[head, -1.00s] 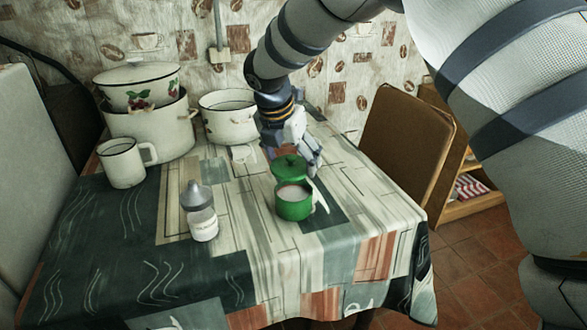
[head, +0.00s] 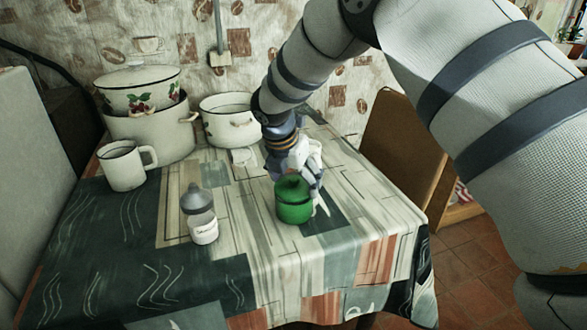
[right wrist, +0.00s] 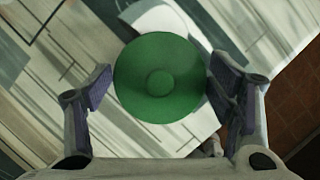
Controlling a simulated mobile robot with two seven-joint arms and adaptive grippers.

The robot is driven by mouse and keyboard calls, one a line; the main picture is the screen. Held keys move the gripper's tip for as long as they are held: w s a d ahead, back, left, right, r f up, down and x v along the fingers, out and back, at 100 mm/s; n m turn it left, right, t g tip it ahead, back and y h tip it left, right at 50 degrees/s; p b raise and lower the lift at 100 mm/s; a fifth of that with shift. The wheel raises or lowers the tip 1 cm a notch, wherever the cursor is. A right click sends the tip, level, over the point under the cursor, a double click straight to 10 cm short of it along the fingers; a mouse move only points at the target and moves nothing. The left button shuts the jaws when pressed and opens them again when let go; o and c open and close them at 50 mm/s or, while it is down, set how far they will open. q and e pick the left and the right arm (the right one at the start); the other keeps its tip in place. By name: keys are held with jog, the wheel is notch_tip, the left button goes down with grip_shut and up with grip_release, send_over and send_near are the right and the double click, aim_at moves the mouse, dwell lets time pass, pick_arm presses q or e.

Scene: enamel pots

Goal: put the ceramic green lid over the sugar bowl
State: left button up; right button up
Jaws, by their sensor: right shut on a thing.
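The ceramic green lid (head: 292,188) sits level right at the mouth of the green sugar bowl (head: 294,213), lined up with it. I cannot tell whether it rests fully on the rim. My right gripper (head: 308,182) is at the lid's far side and shut on it. In the right wrist view the round lid (right wrist: 158,80) with its knob lies between the two fingers of the right gripper (right wrist: 160,92), and it hides the bowl below. The bowl stands upright on the table. My left gripper is not in view.
A shaker bottle with a grey top (head: 200,215) stands left of the bowl on the patterned tablecloth (head: 130,275). A white mug (head: 122,166), stacked pots (head: 150,130) and another pot (head: 228,122) stand at the back left. A brown chair (head: 405,150) is at the right.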

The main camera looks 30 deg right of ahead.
jog(key=shift+f, duration=0.35)
dwell(0.3)
jog(key=o, duration=1.2)
jog(key=shift+o, duration=0.2)
jog(key=shift+r+p, duration=0.35)
jog(key=shift+r, duration=3.2)
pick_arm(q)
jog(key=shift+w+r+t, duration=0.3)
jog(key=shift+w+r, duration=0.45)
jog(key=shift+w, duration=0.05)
pick_arm(e)
jog(key=shift+f, duration=0.1)
